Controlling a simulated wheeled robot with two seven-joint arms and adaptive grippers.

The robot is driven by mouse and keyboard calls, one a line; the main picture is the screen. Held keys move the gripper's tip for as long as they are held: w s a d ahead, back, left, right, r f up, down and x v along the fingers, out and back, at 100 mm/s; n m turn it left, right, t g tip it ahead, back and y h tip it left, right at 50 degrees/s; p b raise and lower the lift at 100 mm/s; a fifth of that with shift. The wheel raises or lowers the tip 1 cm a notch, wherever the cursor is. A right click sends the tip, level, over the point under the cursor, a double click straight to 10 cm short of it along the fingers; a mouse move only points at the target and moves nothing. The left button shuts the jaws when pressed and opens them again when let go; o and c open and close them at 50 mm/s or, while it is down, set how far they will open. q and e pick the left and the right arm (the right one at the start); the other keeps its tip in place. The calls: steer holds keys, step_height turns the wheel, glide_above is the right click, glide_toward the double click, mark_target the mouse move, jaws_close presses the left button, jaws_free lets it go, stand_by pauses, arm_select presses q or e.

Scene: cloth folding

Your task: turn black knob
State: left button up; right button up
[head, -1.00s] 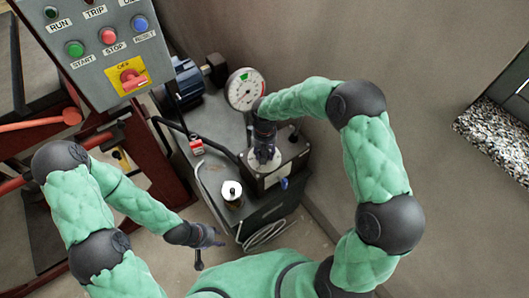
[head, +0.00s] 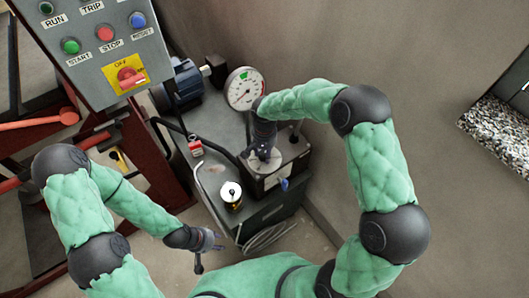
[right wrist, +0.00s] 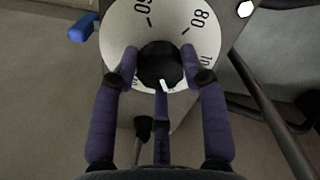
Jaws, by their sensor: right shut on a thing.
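The black knob (right wrist: 162,64) sits at the centre of a white numbered dial (right wrist: 184,16) in the right wrist view. A short white mark on the knob points toward the bottom of that view. My right gripper (right wrist: 160,72) is shut on the knob, with a finger on each side. In the head view my right gripper (head: 262,155) reaches down onto the box that carries the dial, and its wrist hides most of the knob. My left gripper (head: 207,252) is empty, its fingers apart, low in the head view and away from the box.
A pressure gauge (head: 245,88) stands behind the box, and a blue lever (head: 284,184) sticks out in front. A control panel (head: 95,45) stands at upper left.

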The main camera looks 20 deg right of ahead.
mark_target(264, 153)
stand_by(0.4)
steer(key=o, duration=1.1)
steer(key=shift+o, duration=0.2)
step_height(264, 153, up, 12)
